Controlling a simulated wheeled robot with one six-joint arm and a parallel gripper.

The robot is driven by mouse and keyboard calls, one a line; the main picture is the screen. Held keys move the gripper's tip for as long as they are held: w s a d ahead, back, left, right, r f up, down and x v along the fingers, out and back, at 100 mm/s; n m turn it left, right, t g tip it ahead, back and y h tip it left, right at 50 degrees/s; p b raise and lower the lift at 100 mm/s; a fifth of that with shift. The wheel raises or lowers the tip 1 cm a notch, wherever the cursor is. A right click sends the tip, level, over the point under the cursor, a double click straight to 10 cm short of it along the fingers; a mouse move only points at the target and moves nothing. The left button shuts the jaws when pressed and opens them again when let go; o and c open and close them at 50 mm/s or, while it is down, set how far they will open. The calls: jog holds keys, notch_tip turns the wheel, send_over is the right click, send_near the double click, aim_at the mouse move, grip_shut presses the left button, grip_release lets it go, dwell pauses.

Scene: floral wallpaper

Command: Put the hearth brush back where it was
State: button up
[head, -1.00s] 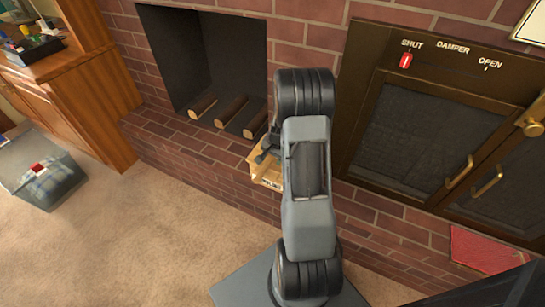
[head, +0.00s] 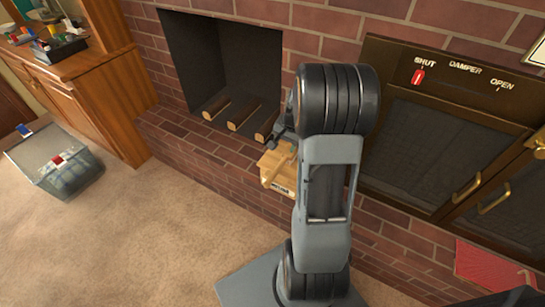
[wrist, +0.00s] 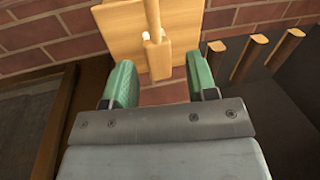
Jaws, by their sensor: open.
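A pale wooden board (head: 274,166) with a small dark label stands at the front of the brick hearth, partly behind my arm. In the wrist view, a wooden handle with a thicker block end (wrist: 158,58) lies in front of this board (wrist: 115,30), with a small white peg tip beside it. This looks like the hearth brush; no bristles show. My gripper (wrist: 158,85) is open, its green fingers on either side of the block with gaps visible. In the head view my gripper (head: 284,130) is just above the board, largely hidden by my arm.
Several cut logs (head: 240,113) lie in the firebox behind the board. A glass-doored stove (head: 430,150) is at right, with a red cloth (head: 490,270) below it. A plastic bin (head: 68,172) stands on the carpet by a wooden cabinet (head: 100,105). Carpet at front left is clear.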

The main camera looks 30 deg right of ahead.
jog(key=s+a+r+n, duration=0.5)
jog(key=s+a, duration=0.1)
jog(key=a, duration=0.3)
jog(key=s+a+r+n+t+h, duration=0.1)
jog(key=s+a+r+n, duration=0.4)
jog(key=a, duration=0.5)
jog(key=shift+s+r+n, duration=0.35)
jog(key=shift+s+n, duration=0.35)
jog(key=shift+s, duration=0.25)
notch_tip(320, 180, up, 24)
jog(key=p, duration=2.2)
jog(key=shift+s+a+f+t, duration=0.15)
jog(key=shift+a+t, duration=0.1)
jog(key=shift+t, duration=0.05)
jog(key=shift+f, duration=0.15)
jog(key=shift+c, duration=0.8)
jog(key=shift+d, duration=0.15)
